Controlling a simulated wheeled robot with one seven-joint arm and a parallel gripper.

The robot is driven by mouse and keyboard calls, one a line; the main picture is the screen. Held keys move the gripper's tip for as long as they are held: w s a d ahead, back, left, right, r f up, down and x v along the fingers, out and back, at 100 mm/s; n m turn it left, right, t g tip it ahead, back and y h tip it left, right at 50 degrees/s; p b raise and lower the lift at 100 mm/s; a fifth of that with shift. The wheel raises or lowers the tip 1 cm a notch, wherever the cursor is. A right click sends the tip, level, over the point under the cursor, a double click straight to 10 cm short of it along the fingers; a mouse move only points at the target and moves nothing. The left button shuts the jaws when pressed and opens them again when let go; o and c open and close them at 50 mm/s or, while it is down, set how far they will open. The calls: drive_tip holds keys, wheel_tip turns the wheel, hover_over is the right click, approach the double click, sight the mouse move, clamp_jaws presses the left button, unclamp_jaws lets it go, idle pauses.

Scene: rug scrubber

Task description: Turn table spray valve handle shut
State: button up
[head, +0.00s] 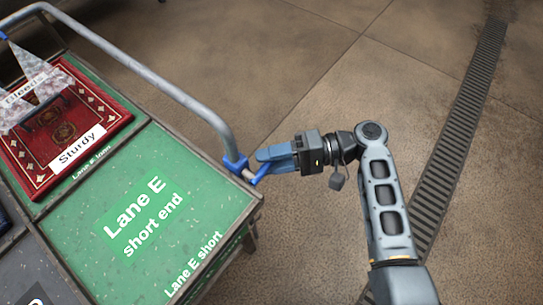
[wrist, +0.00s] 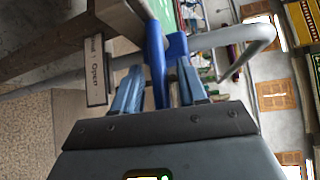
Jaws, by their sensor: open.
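The blue valve handle (head: 236,163) sits on the grey spray pipe at the near right corner of the green table. In the wrist view the blue handle (wrist: 155,62) shows upright between my two fingers, with a second blue part beside it to the right. My gripper (head: 259,160) reaches in from the right with light-blue fingers at the handle. In the wrist view my gripper (wrist: 160,75) is open around the handle; whether a finger touches it I cannot tell.
The grey pipe (head: 150,75) arches over the green table (head: 200,180), which is marked "Lane E short end". A red rug (head: 105,108) with a "Sturdy" label lies at the far left, with white spray above it. The brown floor right of the table is clear, with a drain grate (head: 460,125).

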drive_tip(key=shift+a, duration=0.1)
clamp_jaws()
idle(0.3)
